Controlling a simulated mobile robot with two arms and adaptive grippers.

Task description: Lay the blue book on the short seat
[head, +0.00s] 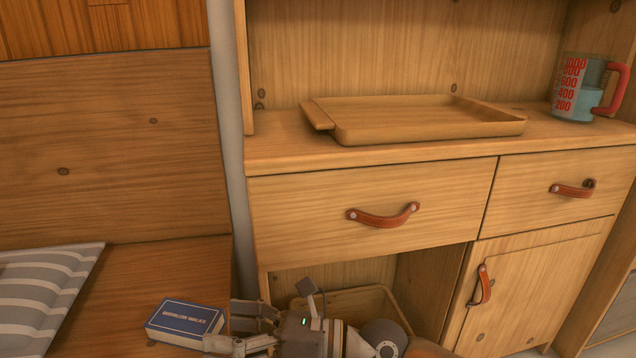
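The blue book (184,318), with white lettering on its cover and pale page edges, lies flat on a wooden seat (150,272) at the lower left. The seat runs out of the picture, so I cannot tell its full length. My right gripper (222,328) reaches in from the right at the bottom, pointing left. Its fingers are spread apart at the book's right end; the lower finger overlaps the book's near right corner in the picture. I cannot tell whether they touch it. My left gripper is not in view.
A grey striped cushion (40,295) lies left of the book, below a wooden backrest (110,150). A cabinet with leather pulls stands right, bearing a wooden tray (420,132) and a measuring cup (578,95). A wooden box (345,300) sits in its open lower compartment, behind my gripper.

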